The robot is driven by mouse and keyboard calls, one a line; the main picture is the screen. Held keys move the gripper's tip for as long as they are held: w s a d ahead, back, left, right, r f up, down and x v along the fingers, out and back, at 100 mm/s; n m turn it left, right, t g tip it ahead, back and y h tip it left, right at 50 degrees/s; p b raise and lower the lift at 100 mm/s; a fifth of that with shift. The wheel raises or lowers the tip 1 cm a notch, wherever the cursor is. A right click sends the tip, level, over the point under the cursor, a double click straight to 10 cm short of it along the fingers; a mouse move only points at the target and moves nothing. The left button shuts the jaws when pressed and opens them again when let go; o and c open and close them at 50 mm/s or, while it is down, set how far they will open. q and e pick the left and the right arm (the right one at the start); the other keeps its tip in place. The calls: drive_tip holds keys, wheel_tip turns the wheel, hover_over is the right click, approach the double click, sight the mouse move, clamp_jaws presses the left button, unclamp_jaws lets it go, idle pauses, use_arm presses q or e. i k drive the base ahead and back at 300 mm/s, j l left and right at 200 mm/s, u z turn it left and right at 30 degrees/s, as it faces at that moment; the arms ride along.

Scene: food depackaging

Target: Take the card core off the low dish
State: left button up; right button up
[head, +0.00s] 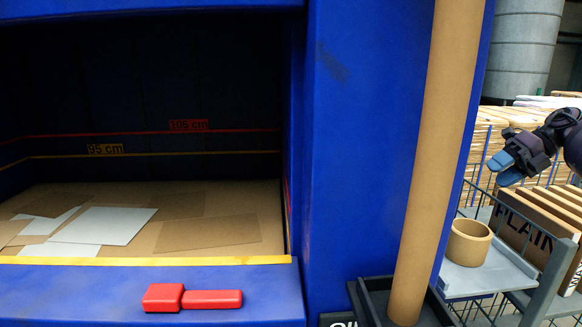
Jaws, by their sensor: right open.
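A short, hollow card core (469,242) stands upright on a low grey dish or shelf (485,283) at the lower right. A tall card tube (432,160) leans slightly in a dark, shallow tray (375,298) left of it. I cannot tell for certain which of the two holders is the low dish. My right gripper (505,170) comes in from the right edge, above and to the right of the short core, apart from it. It is open with nothing seen between its blue fingertips. My left gripper is out of view.
Boxes or boards marked PLAIN (527,232) stand in a wire rack just right of the short core. A blue machine frame (360,130) fills the middle. Its open chamber (150,262) holds loose grey and brown sheets. Red blocks (192,298) sit on its front ledge.

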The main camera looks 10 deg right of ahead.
sight(470, 240)
drive_tip(key=k, duration=1)
